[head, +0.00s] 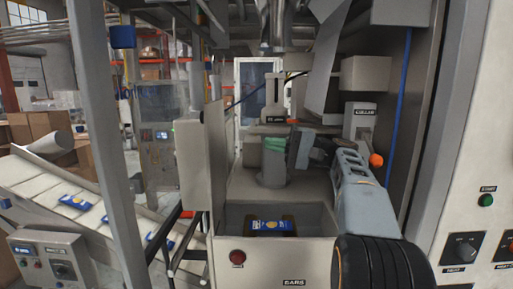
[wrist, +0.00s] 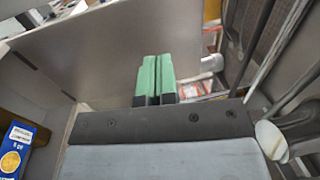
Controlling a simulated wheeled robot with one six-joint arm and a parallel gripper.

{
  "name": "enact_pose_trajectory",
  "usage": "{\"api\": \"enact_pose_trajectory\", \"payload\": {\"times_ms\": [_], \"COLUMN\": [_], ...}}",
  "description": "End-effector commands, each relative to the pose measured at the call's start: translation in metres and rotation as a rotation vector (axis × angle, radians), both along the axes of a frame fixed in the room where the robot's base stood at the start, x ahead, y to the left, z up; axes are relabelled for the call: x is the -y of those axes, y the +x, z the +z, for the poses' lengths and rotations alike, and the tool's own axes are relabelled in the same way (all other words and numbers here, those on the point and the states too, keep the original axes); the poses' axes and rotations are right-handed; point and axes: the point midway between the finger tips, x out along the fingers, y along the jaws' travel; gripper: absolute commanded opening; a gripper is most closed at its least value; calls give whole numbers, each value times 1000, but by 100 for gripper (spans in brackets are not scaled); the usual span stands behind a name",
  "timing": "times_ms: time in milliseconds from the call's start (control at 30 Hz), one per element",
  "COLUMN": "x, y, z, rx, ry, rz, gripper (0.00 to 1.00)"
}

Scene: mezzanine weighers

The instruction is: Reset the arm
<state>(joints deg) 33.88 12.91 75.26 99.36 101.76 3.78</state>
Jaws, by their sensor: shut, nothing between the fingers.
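My gripper (head: 275,150) is shut and empty, with its green fingers side by side above the grey ledge behind the bin. The wrist view shows the two green fingers (wrist: 155,78) pressed together with nothing between them. In the head view my arm reaches in from the right, bent over the right side of the machine. A grey cylindrical post (head: 272,175) stands just below the fingers in the picture; I cannot tell whether they touch it.
A bin labelled BARS (head: 318,262) holds a blue and yellow packet (head: 270,225), also at left in the wrist view (wrist: 15,150). A tray with blue packets (head: 75,200) slopes at left. Grey walls and a post (head: 105,130) close in the sides. An orange knob (head: 376,160) is near my arm.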

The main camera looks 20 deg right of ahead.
Motion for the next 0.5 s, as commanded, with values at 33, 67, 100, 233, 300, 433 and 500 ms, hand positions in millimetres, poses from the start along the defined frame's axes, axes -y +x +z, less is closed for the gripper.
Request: {"api": "enact_pose_trajectory", "payload": {"times_ms": [33,67,100,233,300,433,500], "x": [4,6,7,6,-4,-46,-73], "y": [-1,-2,-3,-4,-4,-9,-20], "z": [-1,0,0,-2,-9,-48,-83], "rx": [0,0,0,-10,-42,-173,-256], "ry": [0,0,0,-9,-41,-197,-341], "rz": [-3,-4,-3,-3,-10,-41,-63], "gripper": [0,0,0,0,0,0,0]}}
